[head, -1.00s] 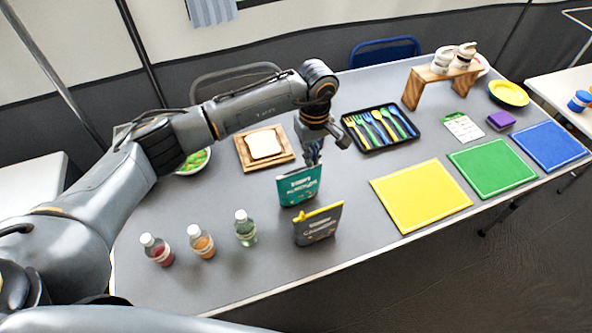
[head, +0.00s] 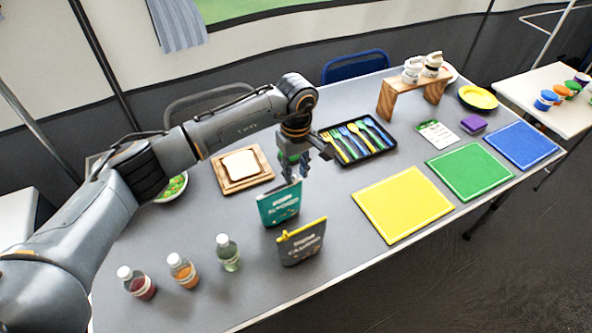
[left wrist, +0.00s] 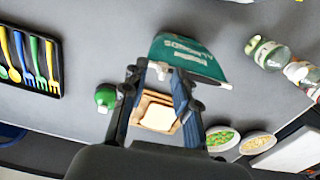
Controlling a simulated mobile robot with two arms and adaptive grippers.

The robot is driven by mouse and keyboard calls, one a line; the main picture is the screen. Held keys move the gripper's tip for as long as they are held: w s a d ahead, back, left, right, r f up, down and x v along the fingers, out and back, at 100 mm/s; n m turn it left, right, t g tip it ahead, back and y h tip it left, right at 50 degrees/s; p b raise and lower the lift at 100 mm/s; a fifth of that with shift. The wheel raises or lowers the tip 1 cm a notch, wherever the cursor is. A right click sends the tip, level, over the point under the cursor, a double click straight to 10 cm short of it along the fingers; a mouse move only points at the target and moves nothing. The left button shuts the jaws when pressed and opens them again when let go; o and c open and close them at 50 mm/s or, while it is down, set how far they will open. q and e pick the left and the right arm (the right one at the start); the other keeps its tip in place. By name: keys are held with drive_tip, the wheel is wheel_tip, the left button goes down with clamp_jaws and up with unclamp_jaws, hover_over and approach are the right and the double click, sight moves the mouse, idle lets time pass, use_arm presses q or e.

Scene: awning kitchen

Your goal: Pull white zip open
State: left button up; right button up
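A teal almonds bag (head: 280,205) stands on the grey table, and its top edge slants up to the right. In the left wrist view the almonds bag (left wrist: 195,58) lies just beyond my fingertips, with a small pale piece along its near edge. My left gripper (head: 294,176) hangs over the bag's top, pointing down. In the left wrist view the two fingers of the left gripper (left wrist: 160,75) are apart with a gap between them. Whether either finger touches the zip is too small to tell. My right gripper is out of view.
A dark cashews bag (head: 302,243) with a yellow zip stands close in front. Bottles (head: 182,272) stand front left. A bread board (head: 242,170) and a cutlery tray (head: 358,140) lie behind. A green round thing (left wrist: 105,97) sits near my left finger. Yellow mat (head: 403,204) lies right.

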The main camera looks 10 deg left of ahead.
sight(296, 179)
use_arm(q)
wheel_tip(296, 179, up, 12)
idle(0.4)
drive_tip(key=shift+f, duration=0.15)
